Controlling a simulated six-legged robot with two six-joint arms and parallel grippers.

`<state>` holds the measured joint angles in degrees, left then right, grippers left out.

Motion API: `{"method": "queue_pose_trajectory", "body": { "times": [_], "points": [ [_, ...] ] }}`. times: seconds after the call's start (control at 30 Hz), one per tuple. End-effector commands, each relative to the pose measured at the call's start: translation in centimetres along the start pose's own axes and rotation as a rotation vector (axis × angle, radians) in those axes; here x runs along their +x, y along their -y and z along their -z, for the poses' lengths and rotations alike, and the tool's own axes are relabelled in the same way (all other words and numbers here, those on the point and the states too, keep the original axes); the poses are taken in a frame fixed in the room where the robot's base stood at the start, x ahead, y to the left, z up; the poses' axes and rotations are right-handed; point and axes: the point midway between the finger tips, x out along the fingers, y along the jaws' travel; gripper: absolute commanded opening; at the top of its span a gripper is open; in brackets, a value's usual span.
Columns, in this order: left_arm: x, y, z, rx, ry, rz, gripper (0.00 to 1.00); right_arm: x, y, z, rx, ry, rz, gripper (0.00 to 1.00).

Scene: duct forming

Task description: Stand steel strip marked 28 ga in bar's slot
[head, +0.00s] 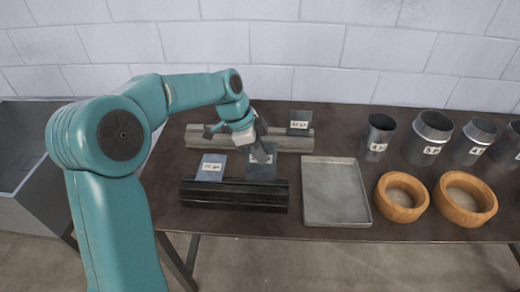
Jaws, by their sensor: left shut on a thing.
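My left gripper (258,144) comes down over the table and is shut on a dark steel strip (263,170). That strip is upright at the right part of the dark front bar (235,196). I cannot tell whether its lower edge is in the bar's slot or just above or behind it. Its marking is too small and partly covered to read. A second, lighter strip (211,167) with a white label stands at the left part of the same bar. A third strip (299,122) with a label stands at the grey rear bar (288,143). My right gripper is not in view.
A shallow grey tray (308,217) lies right of the front bar. Two wooden rings (468,200) and several labelled metal duct pieces (428,138) stand on the right. The brown table (165,185) is bare left of the bars. A block wall is behind.

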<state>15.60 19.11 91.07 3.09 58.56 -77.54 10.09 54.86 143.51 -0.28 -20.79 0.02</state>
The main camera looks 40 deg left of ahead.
Motion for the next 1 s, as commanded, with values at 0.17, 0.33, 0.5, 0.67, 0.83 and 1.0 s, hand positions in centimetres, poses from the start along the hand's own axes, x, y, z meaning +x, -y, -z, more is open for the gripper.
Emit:
{"method": "queue_pose_trajectory", "body": {
  "times": [0.17,0.33,0.5,0.67,0.83,1.0],
  "points": [
    [1.4,0.0,-0.6,-0.001,0.000,0.000,0.00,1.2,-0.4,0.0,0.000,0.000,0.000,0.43],
    [2.5,0.0,-1.0,-0.001,0.000,0.000,0.00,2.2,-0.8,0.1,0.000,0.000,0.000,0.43],
    [3.5,0.0,-1.5,-0.001,0.000,0.000,0.00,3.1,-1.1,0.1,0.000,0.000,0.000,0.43],
    [4.4,0.0,-1.8,-0.001,0.000,0.001,0.00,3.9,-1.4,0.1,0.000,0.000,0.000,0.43],
    [4.7,0.0,-2.0,-0.001,0.000,0.001,0.00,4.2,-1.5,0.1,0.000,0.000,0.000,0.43],
    [4.7,0.0,-2.0,-0.001,0.000,0.001,0.00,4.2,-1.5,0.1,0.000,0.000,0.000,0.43]
  ]
}}
